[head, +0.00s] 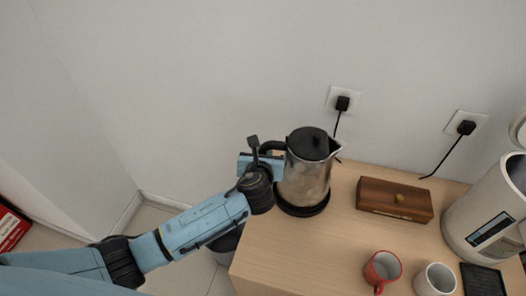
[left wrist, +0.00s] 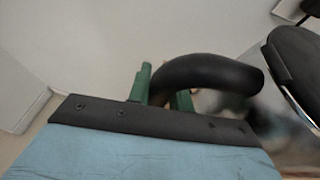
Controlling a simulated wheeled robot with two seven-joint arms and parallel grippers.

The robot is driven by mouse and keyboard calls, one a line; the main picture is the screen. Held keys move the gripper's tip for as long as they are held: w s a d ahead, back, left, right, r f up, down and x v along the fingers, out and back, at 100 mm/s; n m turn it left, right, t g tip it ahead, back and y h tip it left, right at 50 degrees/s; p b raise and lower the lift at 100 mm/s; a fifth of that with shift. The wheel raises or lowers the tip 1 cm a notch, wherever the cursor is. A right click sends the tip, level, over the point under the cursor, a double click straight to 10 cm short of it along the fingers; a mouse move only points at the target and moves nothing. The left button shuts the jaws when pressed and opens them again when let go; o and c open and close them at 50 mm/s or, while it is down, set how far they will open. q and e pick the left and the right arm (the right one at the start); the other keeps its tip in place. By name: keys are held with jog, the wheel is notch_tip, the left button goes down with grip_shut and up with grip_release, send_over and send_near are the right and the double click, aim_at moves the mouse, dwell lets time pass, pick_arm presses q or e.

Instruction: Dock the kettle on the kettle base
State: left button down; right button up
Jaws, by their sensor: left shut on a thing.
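The kettle (head: 307,172) is a steel jug with a black lid, a spout to the right and a black handle to the left. It stands upright over the round black kettle base (head: 303,208) at the counter's left side. I cannot tell whether it is fully seated, as it hides most of the base. My left gripper (head: 264,158) is shut on the kettle's handle. In the left wrist view the black handle (left wrist: 205,72) curves up from between the green fingers (left wrist: 165,92), with the blurred steel body at the right. My right gripper is not in view.
A wooden box (head: 394,199) lies right of the kettle. A red mug (head: 382,268), a white mug (head: 435,280) and a large white dispenser (head: 487,215) stand further right on the counter (head: 290,255). Two plugs with black cords are in the wall behind.

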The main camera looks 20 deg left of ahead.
pick_arm(q)
jog(key=shift+w+f+b, duration=0.1)
jog(key=shift+f+b, duration=0.2)
jog(key=shift+f, duration=0.2)
dwell(0.4)
jog(key=c, duration=1.5)
grip_release()
jog(key=shift+c, duration=0.2)
jog(key=p+v, duration=0.9)
jog(key=v, duration=0.2)
jog(key=shift+f, duration=0.2)
